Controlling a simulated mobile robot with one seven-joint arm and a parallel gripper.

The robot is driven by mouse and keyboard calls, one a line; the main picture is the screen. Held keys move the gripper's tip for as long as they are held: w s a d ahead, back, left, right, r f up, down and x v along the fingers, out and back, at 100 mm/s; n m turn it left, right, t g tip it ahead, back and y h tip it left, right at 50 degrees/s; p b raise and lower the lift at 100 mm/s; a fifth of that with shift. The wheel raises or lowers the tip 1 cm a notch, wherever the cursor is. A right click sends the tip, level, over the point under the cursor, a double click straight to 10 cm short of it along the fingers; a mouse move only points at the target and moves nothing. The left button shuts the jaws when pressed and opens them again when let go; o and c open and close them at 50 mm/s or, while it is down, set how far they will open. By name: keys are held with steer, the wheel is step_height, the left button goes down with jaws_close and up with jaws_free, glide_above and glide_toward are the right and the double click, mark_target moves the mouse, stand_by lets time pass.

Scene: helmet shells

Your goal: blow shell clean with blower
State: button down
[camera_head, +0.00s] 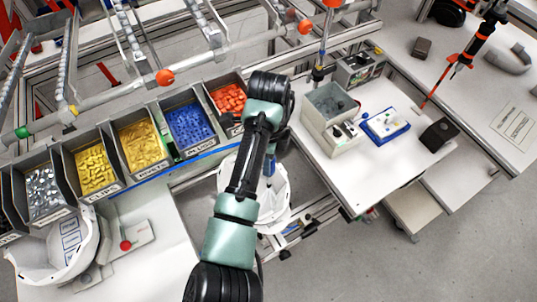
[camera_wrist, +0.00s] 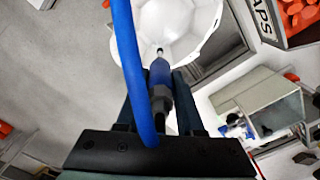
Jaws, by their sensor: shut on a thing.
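My gripper (camera_wrist: 160,84) is shut on the blower (camera_wrist: 160,72), a blue and dark tool with a small metal nozzle tip. A thick blue hose (camera_wrist: 125,50) runs up past it in the wrist view. The nozzle points at the hollow of a white helmet shell (camera_wrist: 185,25); I cannot tell whether it touches. In the head view my arm covers the middle of this shell (camera_head: 278,205), and a bit of the blower (camera_head: 269,167) shows above it. A second white shell (camera_head: 60,250) lies on the bench at lower left, with blue-edged labels inside.
Grey bins of metal parts (camera_head: 43,192), yellow clips (camera_head: 94,168), yellow rivets (camera_head: 142,145), blue plugs (camera_head: 189,124) and red-orange caps (camera_head: 229,98) line the rail. The right-hand table holds a grey box (camera_head: 328,108) and a blue tray (camera_head: 385,126). Open floor (camera_head: 340,255) lies at lower right.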

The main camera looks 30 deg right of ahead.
steer(key=c, duration=1.2)
jaws_free()
steer(key=shift+r, duration=0.15)
steer(key=shift+c, duration=1.2)
step_height(320, 180, up, 3)
steer(key=p, duration=0.3)
steer(key=shift+r, duration=3.4)
